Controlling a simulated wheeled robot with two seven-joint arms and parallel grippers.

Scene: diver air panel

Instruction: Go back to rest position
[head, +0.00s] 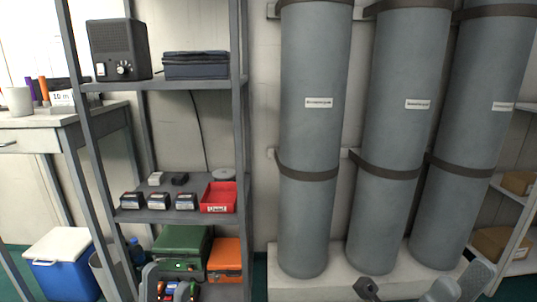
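Grey and dark machine parts show at the bottom edge, right of centre, in front of the cylinder plinth. They look like parts of my own arms or grippers. One is a small dark piece, and to its right are paler grey pieces. The frame cuts them off, and no pair of fingertips can be made out. I cannot tell which arm each part belongs to, or whether either gripper is open or shut. No held object can be made out.
A shelf rack (160,84) holds a black radio (119,49), a dark blue case (196,65), a red bin (218,197), a green case (181,252) and an orange case (225,259). Three tall grey cylinders (315,130) stand on a pale plinth (310,287). A blue cooler (62,262) stands left.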

